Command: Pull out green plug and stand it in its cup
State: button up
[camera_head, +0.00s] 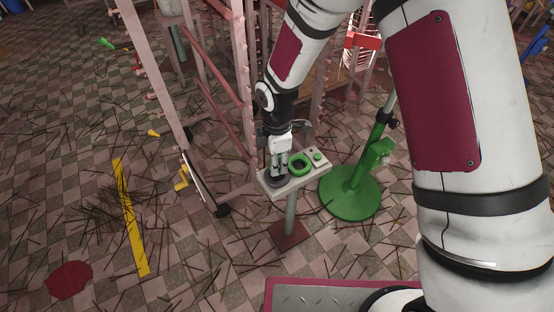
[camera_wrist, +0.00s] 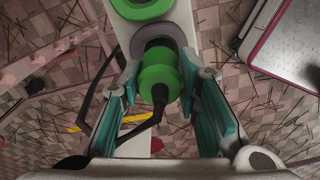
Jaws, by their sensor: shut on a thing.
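The green plug (camera_wrist: 158,72) is between the two fingers of my gripper (camera_wrist: 159,84) in the wrist view, with a dark stub on its near end. My gripper is shut on it. Behind the plug is a round grey socket (camera_wrist: 166,31); I cannot tell whether the plug is still seated in it. A green ring-shaped cup (camera_wrist: 140,8) is just beyond the socket. In the head view my gripper (camera_head: 279,166) points down over the dark grey socket (camera_head: 277,181), and the green cup (camera_head: 299,162) is close to its right.
The socket and cup sit on a small pale panel (camera_head: 295,182) on a post, with a green button (camera_head: 317,156) at its right. A green round-based stand (camera_head: 350,197) is right of it. A pink metal frame (camera_head: 165,75) rises at left. Thin sticks litter the tiled floor.

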jog(key=shift+f+b, duration=1)
jog(key=shift+f, duration=0.4)
dwell(0.5)
jog(key=o, duration=1.2)
jog(key=shift+o, duration=0.2)
jog(key=shift+r, duration=0.1)
notch_tip(320, 180, up, 12)
jog(key=shift+f, duration=0.1)
